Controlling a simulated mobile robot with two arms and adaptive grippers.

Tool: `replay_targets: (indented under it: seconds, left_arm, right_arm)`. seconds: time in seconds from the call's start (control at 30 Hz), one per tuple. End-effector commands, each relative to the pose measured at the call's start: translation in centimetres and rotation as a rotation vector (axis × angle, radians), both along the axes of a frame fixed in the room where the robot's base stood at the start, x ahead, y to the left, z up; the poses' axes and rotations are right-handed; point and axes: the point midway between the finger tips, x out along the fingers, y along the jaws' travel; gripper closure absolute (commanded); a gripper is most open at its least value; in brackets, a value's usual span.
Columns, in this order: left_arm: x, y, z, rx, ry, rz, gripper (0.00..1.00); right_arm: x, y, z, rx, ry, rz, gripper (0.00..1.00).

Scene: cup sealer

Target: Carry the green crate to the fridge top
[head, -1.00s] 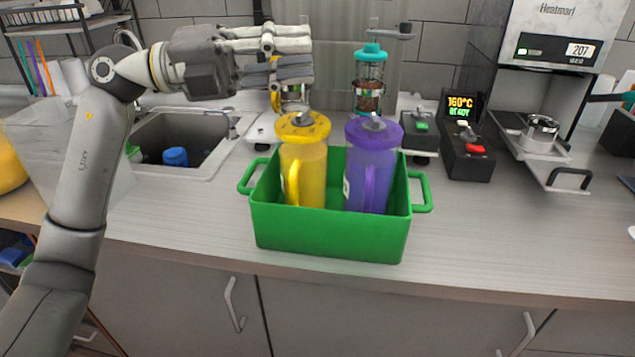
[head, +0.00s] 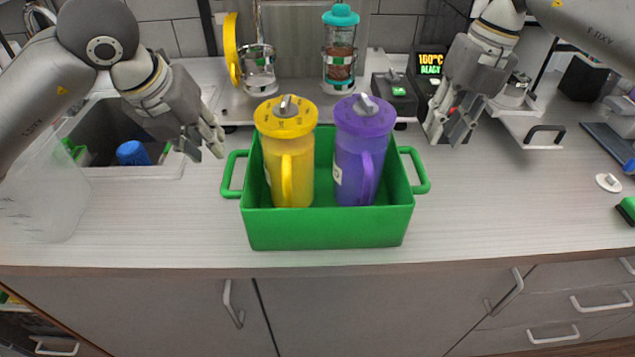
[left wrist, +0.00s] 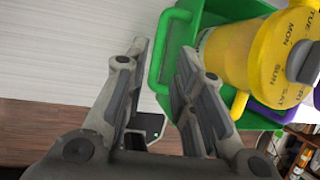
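The green crate (head: 325,228) stands upright on the counter with a handle at each end. It holds a yellow lidded jug (head: 287,160) and a purple lidded jug (head: 361,160) side by side. My left gripper (head: 205,146) is open just left of the crate's left handle (head: 232,174). In the left wrist view the left gripper's fingers (left wrist: 165,62) are spread, with the crate's handle (left wrist: 156,60) appearing between them; contact cannot be told. My right gripper (head: 450,128) is open and empty, above and to the right of the right handle (head: 416,170). No fridge top is visible.
A sink (head: 110,130) is behind my left gripper. A teal-lidded canister (head: 339,55) and a black switch box (head: 394,95) stand behind the crate. A metal tray with a handle (head: 540,135) is at the right. The counter in front of the crate is clear.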

Motion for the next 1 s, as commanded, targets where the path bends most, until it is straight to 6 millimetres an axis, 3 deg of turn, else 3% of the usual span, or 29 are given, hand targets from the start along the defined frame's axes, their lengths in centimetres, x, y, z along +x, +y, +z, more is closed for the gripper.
replay_targets:
  seconds: [0.37,0.8,1.0]
  left_arm:
    - [0.2,-0.1,-0.5,-0.001,0.001,-0.001,0.75]
    - [2.9,-1.1,-7.1,-0.001,0.004,-0.001,0.75]
    - [3.9,-1.4,-9.2,-0.003,0.001,0.0,0.75]
  right_arm:
    - [0.0,0.1,-0.6,-0.001,0.002,0.001,0.75]
    - [-0.2,1.4,-7.6,0.001,0.002,0.0,0.75]
    - [-0.2,1.9,-9.9,0.002,0.001,0.0,0.75]
